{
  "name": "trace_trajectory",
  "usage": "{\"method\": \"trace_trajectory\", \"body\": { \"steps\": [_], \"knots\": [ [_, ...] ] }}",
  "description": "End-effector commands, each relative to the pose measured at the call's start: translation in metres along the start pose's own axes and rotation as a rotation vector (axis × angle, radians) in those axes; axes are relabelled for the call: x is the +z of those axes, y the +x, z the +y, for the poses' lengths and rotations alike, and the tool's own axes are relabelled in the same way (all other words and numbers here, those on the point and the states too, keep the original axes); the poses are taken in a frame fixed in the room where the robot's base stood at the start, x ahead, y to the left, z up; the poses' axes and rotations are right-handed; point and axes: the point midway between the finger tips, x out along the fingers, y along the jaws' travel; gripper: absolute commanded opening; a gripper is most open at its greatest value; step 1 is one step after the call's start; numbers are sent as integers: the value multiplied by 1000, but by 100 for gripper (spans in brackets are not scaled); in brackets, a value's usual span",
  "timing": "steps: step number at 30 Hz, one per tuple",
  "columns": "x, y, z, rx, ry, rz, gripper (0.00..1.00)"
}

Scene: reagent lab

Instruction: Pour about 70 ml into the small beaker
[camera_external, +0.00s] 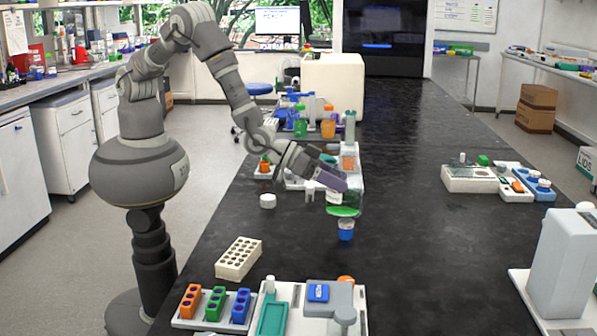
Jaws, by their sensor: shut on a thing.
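My gripper (334,187) is shut on a clear vessel with green liquid (343,211) and holds it above the black bench. The vessel looks tilted, with the green liquid low in it. A small beaker (346,231) with blue on it stands on the bench just below the held vessel. Whether the vessel's rim touches the beaker, and whether any liquid is running between them, is too small to tell. The level inside the small beaker cannot be made out.
A white cap-like piece (268,201) lies left of the beaker. A cream rack with holes (239,258) and a tray of coloured blocks (215,305) are nearer the front. Bottles (328,122) stand behind my gripper. The bench to the right (420,240) is clear.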

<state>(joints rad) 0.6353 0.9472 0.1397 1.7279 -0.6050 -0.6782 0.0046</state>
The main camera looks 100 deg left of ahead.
Motion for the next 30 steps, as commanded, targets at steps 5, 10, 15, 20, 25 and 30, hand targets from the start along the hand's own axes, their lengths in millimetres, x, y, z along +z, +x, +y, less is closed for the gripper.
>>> {"method": "trace_trajectory", "body": {
  "steps": [5,10,15,20,25,30],
  "knots": [
    [-2,0,-4,41,-104,-28,45],
    [-5,0,-7,82,-204,-56,45],
    [-7,0,-10,123,-302,-84,45],
    [-8,1,-15,161,-396,-112,45],
    [-7,2,-15,202,-493,-142,45],
    [-5,2,-14,243,-592,-171,45]
  ]
}}
